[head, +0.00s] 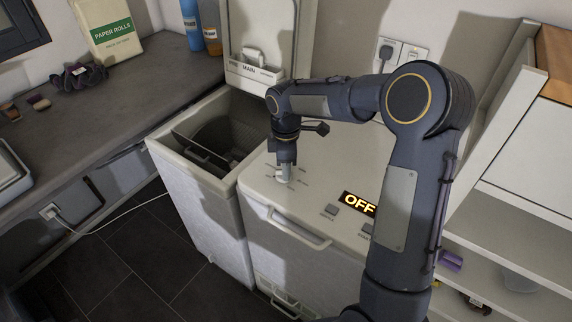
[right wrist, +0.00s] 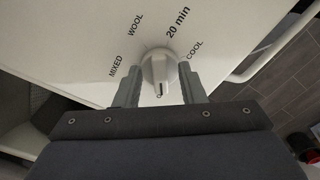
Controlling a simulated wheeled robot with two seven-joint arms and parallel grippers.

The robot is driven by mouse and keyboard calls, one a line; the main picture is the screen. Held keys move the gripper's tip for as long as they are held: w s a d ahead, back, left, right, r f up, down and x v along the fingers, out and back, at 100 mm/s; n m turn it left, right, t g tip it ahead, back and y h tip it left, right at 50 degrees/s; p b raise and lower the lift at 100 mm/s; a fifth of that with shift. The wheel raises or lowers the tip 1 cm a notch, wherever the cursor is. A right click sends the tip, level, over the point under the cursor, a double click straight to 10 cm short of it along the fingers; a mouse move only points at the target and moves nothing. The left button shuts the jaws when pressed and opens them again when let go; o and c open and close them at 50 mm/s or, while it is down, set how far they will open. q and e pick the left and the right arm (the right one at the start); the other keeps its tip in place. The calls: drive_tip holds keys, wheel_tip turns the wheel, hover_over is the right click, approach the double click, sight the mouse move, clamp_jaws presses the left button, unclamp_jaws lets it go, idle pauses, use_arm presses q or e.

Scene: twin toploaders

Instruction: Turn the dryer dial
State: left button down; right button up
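The dryer (head: 330,225) is the white toploader in the middle of the head view, with its top panel closed and a lit OFF display (head: 358,203). Its round white dial (right wrist: 160,68) shows in the right wrist view, with the labels MIXED, WOOL, 20 min and COOL around its far side. A small dark mark on the dial faces my palm. My right gripper (right wrist: 160,80) points down at the panel, one finger on each side of the dial. The fingers appear to touch its sides. In the head view the gripper (head: 286,160) partly hides the dial. My left gripper is out of view.
Left of the dryer stands a second toploader (head: 195,215) with its lid (head: 262,45) raised. A dark counter (head: 120,85) runs along the left, with a paper rolls pack (head: 108,30) and bottles. White shelves (head: 500,245) stand at the right.

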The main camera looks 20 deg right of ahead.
wheel_tip(320, 180, up, 7)
drive_tip(key=shift+r, duration=0.35)
idle(0.4)
drive_tip(key=shift+s+r, duration=0.2)
drive_tip(key=shift+s, duration=0.1)
drive_tip(key=s+a+m+t+y, duration=0.2)
drive_tip(key=s+m, duration=0.5)
drive_tip(key=s, duration=0.6)
drive_tip(key=s+a+m+t+y, duration=0.1)
drive_tip(key=s+a+m+t, duration=0.1)
drive_tip(key=s+m, duration=0.5)
drive_tip(key=shift+s+r+m+t+y, duration=0.3)
drive_tip(key=shift+s+t, duration=0.5)
drive_tip(key=shift+s, duration=2.35)
